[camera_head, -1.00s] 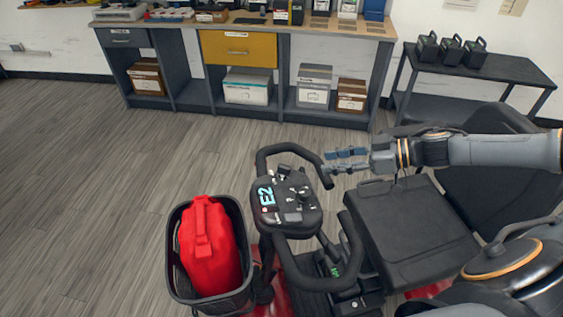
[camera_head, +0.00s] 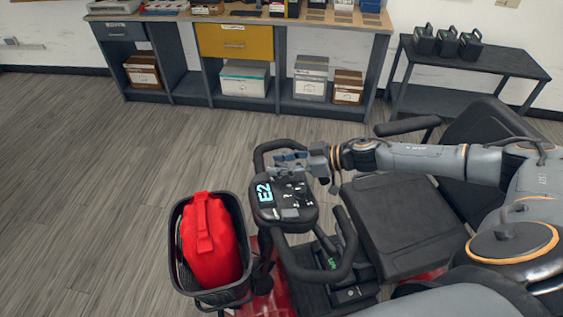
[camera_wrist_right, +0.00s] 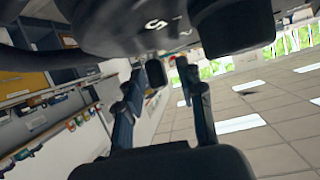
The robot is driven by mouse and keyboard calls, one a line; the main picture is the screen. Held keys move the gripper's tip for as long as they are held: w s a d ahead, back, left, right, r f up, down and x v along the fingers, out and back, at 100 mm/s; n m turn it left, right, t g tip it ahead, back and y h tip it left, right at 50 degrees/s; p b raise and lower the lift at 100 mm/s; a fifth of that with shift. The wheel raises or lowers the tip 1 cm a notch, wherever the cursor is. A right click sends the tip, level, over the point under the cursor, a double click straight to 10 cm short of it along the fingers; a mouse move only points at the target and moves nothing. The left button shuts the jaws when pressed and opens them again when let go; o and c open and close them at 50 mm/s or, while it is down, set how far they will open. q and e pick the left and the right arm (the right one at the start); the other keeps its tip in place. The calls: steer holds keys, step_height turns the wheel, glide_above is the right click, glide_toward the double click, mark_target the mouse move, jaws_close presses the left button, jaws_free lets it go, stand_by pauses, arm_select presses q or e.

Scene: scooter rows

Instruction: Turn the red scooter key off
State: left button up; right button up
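The red scooter (camera_head: 280,300) stands at the lower middle of the head view, with red body panels under a black tiller. Its black console (camera_head: 290,213) has a lit blue "E2" display and small controls. My right gripper (camera_head: 280,163) is over the far edge of the console. In the wrist view its two fingers (camera_wrist_right: 162,75) are apart, with a small dark rounded part (camera_wrist_right: 155,73) between their tips. I cannot tell whether that part is the key, or whether the fingers touch it. The key is not clearly visible in the head view. My left gripper is out of view.
A black basket (camera_head: 178,262) with a red container (camera_head: 207,245) is at the scooter's front. Black loop handlebars (camera_head: 318,272) flank the console. The black seat (camera_head: 400,215) is at right. A workbench (camera_head: 180,100) and side table (camera_head: 500,68) stand behind. The left floor is clear.

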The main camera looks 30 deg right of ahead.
steer(key=shift+c, duration=0.2)
jaws_close()
